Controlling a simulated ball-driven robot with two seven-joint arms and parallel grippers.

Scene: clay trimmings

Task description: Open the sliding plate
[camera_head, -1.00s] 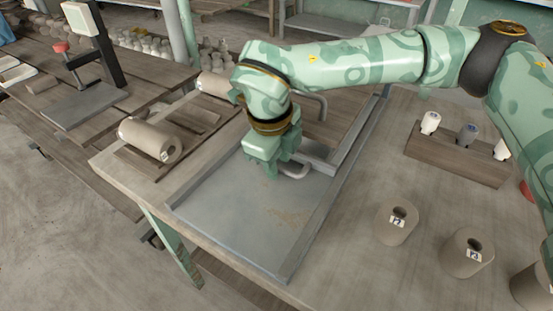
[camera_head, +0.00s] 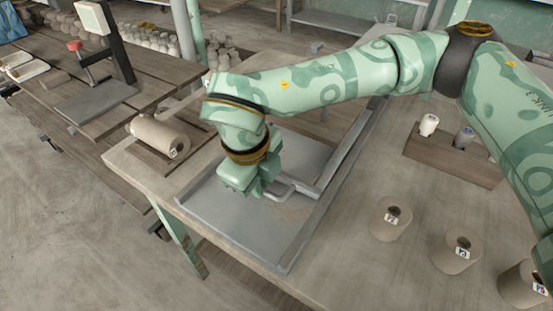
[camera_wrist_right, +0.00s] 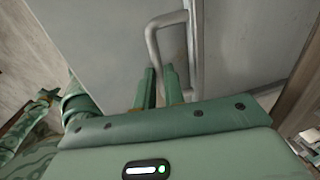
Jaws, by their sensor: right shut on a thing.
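The grey sliding plate (camera_head: 302,150) lies in a shallow grey metal frame (camera_head: 240,225) on the table, partly hidden under my right arm. A bent metal handle (camera_head: 280,192) is at the plate's near edge. My right gripper (camera_head: 256,192) points down at the handle. My left gripper is not in view.
Clay cylinders, one marked P2 (camera_head: 390,218), stand to the right. A wooden rack (camera_head: 455,158) holds small bottles behind them. A large clay roll (camera_head: 160,136) lies to the left. The frame's near part is clear.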

